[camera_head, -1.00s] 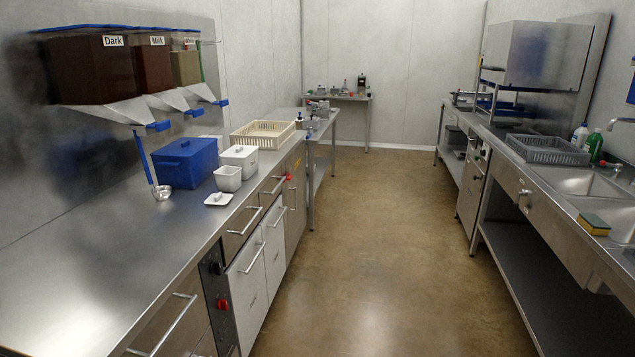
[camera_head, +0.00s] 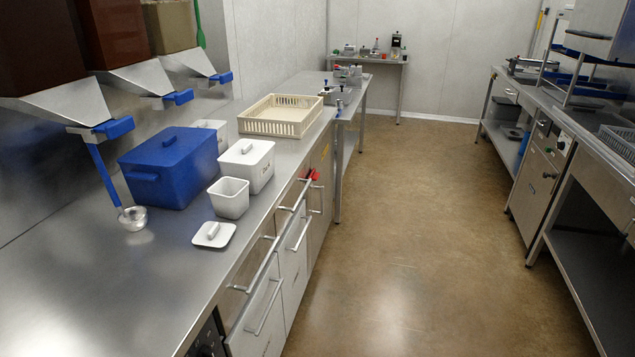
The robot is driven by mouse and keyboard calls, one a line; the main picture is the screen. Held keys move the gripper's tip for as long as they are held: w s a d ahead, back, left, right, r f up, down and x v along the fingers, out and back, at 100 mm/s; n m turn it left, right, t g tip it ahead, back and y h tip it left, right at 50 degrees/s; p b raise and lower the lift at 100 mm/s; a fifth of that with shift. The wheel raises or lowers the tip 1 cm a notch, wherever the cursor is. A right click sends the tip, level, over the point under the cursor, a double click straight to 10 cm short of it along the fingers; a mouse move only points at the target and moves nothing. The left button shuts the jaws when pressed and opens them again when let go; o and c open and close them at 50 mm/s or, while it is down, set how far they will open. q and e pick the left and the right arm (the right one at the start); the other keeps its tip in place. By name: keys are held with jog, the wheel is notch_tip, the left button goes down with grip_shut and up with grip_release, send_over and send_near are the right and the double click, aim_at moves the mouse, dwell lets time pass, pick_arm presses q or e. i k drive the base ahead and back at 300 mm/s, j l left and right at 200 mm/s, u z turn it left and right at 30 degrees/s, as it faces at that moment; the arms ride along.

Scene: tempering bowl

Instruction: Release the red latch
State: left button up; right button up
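A small red latch (camera_head: 315,175) shows on the front of the left counter, near its far end, beside the drawer handles. It is small in the head view, and whether it is latched cannot be told. Neither of my grippers nor my arms is in view.
The left counter (camera_head: 80,290) carries a blue lidded bin (camera_head: 165,168), white tubs (camera_head: 229,197), a white lid (camera_head: 214,235), a ladle (camera_head: 132,217) and a cream crate (camera_head: 282,116). Drawer handles (camera_head: 265,305) stick out. The aisle floor (camera_head: 410,220) is clear up to the back table (camera_head: 370,61).

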aim_at(314, 176)
jog(key=i+l+u, duration=0.15)
jog(key=i+l, duration=0.9)
jog(key=i, duration=0.3)
jog(key=i+l+u, duration=0.1)
jog(key=i+l, duration=1.1)
jog(key=i, duration=0.1)
